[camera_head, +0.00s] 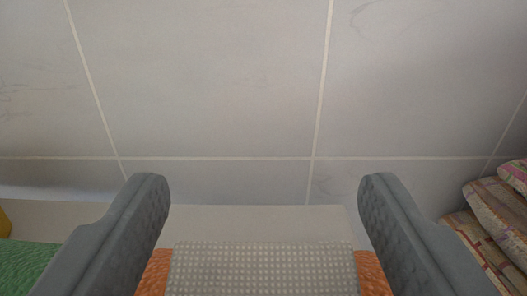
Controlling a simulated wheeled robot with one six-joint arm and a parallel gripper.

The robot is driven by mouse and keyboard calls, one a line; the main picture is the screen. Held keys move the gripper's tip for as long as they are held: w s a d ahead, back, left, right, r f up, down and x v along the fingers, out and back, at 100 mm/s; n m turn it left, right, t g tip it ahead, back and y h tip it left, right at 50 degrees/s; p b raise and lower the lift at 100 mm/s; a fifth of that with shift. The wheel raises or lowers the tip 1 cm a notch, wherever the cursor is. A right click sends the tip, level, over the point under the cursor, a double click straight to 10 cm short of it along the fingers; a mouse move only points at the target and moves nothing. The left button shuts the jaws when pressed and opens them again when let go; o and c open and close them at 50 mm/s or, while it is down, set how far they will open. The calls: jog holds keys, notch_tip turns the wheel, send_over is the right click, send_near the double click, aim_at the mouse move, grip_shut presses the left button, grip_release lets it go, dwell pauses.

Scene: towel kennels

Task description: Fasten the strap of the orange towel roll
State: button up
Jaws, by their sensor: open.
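My gripper (262,205) is open, with its two grey fingers reaching up from the bottom left and bottom right of the view. The orange towel roll (153,275) shows at the bottom edge, between the fingers. A grey dotted band (262,270), which looks like the strap, covers the middle of the roll, and orange shows on both sides of it. Nothing is visibly held between the fingers. The lower part of the roll and the strap's ends are out of view, so I cannot tell whether the strap is fastened.
A green towel (28,262) lies at the bottom left, with a bit of something yellow (4,222) behind it. Folded patterned cloths (495,215) are stacked at the right. A pale shelf surface (262,219) runs behind the roll, up to a tiled wall (210,90).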

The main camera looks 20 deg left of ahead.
jog(key=shift+w+a, duration=0.15)
jog(key=shift+w, duration=0.35)
jog(key=shift+c, duration=0.5)
jog(key=c, duration=0.9)
jog(key=shift+a, duration=0.1)
jog(key=shift+w+a+f+g+h, duration=0.1)
jog(key=shift+w+f+g+h, duration=0.3)
jog(key=shift+g, duration=0.7)
jog(key=shift+w+f+g+h, duration=0.3)
jog(key=shift+f+g, duration=0.3)
jog(key=shift+g, duration=0.5)
